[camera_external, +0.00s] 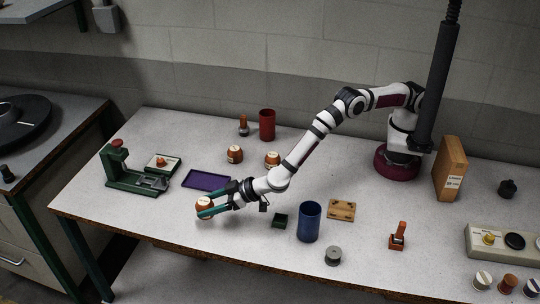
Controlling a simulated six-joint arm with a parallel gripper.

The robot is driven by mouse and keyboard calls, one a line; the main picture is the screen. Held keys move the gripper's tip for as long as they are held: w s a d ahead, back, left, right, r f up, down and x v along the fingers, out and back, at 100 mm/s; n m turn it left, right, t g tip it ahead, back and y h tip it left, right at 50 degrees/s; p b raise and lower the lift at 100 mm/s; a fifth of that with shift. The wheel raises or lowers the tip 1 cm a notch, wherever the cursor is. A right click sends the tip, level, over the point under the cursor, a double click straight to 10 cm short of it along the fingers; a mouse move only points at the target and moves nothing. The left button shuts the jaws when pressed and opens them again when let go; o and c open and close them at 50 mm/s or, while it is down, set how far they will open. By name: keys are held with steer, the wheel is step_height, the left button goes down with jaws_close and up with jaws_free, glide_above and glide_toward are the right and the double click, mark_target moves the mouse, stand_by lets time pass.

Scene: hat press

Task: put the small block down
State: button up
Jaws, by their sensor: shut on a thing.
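A purple tray (206,180) lies just behind my gripper. A green press (130,172) stands at left. Two similar orange-brown pieces (235,154) stand behind. A dark green box (280,221) and a blue cup (309,222) stand to the right. The table's front left is clear.

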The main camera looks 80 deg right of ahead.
steer(key=w+d+r, duration=0.1)
steer(key=d+r, duration=0.5)
steer(key=d, duration=0.5)
steer(key=s+d+m+g+h, duration=0.6)
steer(key=s+d+m+h, duration=0.75)
steer(key=s+d, duration=1.55)
glide_above(313, 175)
steer(key=shift+y, duration=0.25)
step_height(313, 175, down, 6)
steer(key=shift+s+d+f, duration=0.1)
steer(key=shift+f, duration=0.05)
steer(key=f, duration=0.4)
steer(key=shift+a+f, duration=0.1)
steer(key=shift+a, duration=0.1)
steer(key=shift+f, duration=0.1)
steer(key=o, duration=1.4)
